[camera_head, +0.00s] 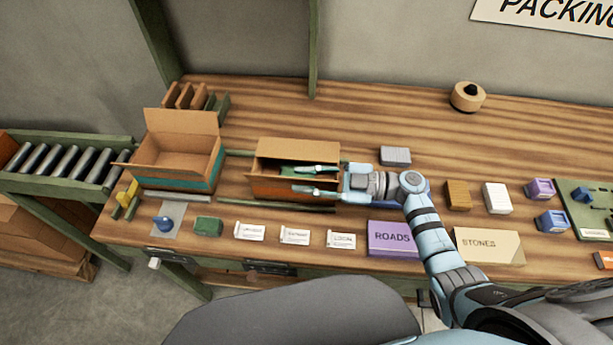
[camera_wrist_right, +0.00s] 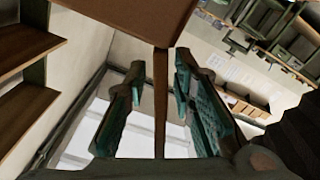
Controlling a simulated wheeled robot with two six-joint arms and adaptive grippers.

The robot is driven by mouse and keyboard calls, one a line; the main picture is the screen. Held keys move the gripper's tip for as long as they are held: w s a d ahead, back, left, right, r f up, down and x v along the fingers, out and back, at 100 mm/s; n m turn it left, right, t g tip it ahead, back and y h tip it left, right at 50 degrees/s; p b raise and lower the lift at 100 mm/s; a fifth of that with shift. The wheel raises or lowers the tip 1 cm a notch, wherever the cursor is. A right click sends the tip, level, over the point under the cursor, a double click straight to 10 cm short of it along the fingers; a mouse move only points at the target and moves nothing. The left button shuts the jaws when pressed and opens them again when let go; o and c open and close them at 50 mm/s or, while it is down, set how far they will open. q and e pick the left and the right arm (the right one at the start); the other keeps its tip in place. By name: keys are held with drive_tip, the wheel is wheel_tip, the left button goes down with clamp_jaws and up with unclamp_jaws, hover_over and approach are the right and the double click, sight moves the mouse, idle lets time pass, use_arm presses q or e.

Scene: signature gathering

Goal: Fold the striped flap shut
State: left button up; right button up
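An open cardboard box (camera_head: 262,188) with an orange band stands mid-table, its back flap (camera_head: 297,150) raised. I cannot make out stripes on any flap. My right gripper (camera_head: 293,181) reaches in from the right over this box's opening, its two fingers apart. In the right wrist view its teal-padded fingers (camera_wrist_right: 160,85) are spread, with a thin brown cardboard panel (camera_wrist_right: 160,105) edge-on between them; contact cannot be told. Something green shows inside the box, partly hidden by the fingers. My left gripper is not in view.
A teal-banded open box (camera_head: 203,178) stands to the left, beside a roller conveyor (camera_head: 62,162). Small cards, a purple ROADS box (camera_head: 392,238) and a tan STONES box (camera_head: 488,246) line the front edge. The back right of the table is mostly clear.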

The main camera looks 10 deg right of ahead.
clamp_jaws()
drive_tip(key=shift+w+d+r+m+p, duration=0.15)
drive_tip(key=shift+w+m+p, duration=0.1)
drive_tip(key=shift+m+p, duration=0.35)
drive_tip(key=shift+w+d+r+m+p, duration=0.15)
drive_tip(key=shift+w+m+p, duration=0.1)
drive_tip(key=shift+m+p, duration=0.35)
drive_tip(key=shift+w+m+p, duration=0.45)
drive_tip(key=shift+m+p, duration=0.05)
drive_tip(key=shift+m, duration=0.6)
drive_tip(key=shift+w+d+f+m, duration=0.15)
drive_tip(key=shift+w+m, duration=0.3)
drive_tip(key=shift+m, duration=0.65)
drive_tip(key=shift+c, duration=2.3)
unclamp_jaws()
